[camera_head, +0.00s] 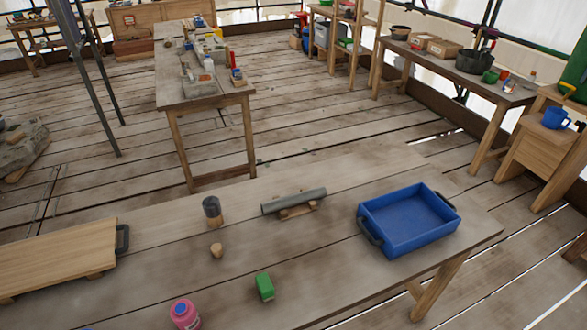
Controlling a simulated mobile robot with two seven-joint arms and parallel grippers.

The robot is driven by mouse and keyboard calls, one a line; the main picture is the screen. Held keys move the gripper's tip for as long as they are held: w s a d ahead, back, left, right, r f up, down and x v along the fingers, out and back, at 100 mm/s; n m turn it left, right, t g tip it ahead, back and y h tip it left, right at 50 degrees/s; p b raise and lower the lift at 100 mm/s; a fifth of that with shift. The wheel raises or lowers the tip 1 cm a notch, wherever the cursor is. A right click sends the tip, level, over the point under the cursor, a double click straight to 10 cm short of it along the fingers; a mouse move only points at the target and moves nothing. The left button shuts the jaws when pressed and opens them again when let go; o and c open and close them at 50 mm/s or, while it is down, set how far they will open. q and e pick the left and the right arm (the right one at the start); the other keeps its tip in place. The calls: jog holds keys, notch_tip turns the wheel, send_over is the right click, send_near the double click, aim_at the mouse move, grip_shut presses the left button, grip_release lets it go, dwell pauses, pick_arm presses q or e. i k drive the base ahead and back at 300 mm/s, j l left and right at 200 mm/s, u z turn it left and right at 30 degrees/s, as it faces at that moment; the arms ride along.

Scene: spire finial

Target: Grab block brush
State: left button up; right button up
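No thing on the near table (330,255) is clearly a block brush. A short upright piece (212,210) with a dark grey top and tan lower part stands left of the table's middle; I cannot tell if it is the brush. A green block (265,287) lies nearer the front. A grey cylinder (294,201) rests on a small wooden cradle to the right of the dark-topped piece. Neither of my grippers is in view.
A blue tray (408,220), seemingly empty, stands at the table's right end. A wooden board (58,258) with a dark handle is at the left. Other cluttered benches stand farther back. Bare tabletop lies between the items.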

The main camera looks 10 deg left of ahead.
aim_at(265, 287)
jog(key=i+l+u, duration=0.1)
jog(key=u, duration=0.25)
jog(key=l+u, duration=0.55)
jog(key=u, duration=0.15)
jog(key=i+l, duration=0.05)
